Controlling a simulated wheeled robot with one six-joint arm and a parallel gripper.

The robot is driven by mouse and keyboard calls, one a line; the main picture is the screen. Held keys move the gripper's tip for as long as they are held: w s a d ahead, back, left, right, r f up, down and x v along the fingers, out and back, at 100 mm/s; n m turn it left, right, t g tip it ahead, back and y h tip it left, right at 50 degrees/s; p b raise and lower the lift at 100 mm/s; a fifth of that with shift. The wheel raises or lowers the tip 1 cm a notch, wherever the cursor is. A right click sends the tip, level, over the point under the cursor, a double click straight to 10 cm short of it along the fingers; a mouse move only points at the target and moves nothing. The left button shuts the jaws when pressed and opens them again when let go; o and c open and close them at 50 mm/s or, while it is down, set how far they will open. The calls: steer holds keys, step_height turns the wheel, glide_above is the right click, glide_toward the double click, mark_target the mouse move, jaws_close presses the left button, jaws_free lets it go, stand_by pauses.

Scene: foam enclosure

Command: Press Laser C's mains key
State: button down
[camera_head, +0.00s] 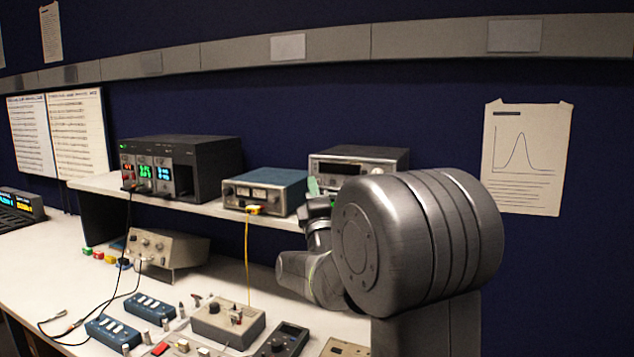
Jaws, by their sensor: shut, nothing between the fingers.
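A black rack unit (205,165) on the shelf has three front modules with red, green and blue displays. Their labels and small keys are too small to read, so I cannot tell which thing is Laser C. My gripper (314,187) is small in the view, at the far end of my arm, with a pale green tip. It is shut and empty, in front of the left end of a silver instrument (358,160) on the shelf. It is well to the right of the rack unit. I cannot tell whether it touches the silver instrument, whose lower right my arm hides.
A blue meter box (268,190) stands between the rack unit and the silver instrument, with a yellow cable below. A beige box (168,248) stands under the shelf (100,183). Blue switch boxes (150,308), a grey box (228,322) and loose cables crowd the bench front.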

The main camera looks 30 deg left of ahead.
steer(key=shift+w, duration=0.15)
steer(key=shift+w+a+b, duration=0.1)
steer(key=shift+w+b, duration=0.2)
steer(key=shift+b, duration=0.15)
steer(key=shift+w, duration=0.3)
stand_by(0.4)
steer(key=shift+s+b, duration=0.1)
steer(key=shift+b, duration=0.25)
steer(key=shift+s+b, duration=0.4)
steer(key=shift+s, duration=0.2)
steer(key=s, duration=0.1)
steer(key=s+b, duration=0.1)
steer(key=s, duration=0.3)
steer(key=shift+d, duration=0.4)
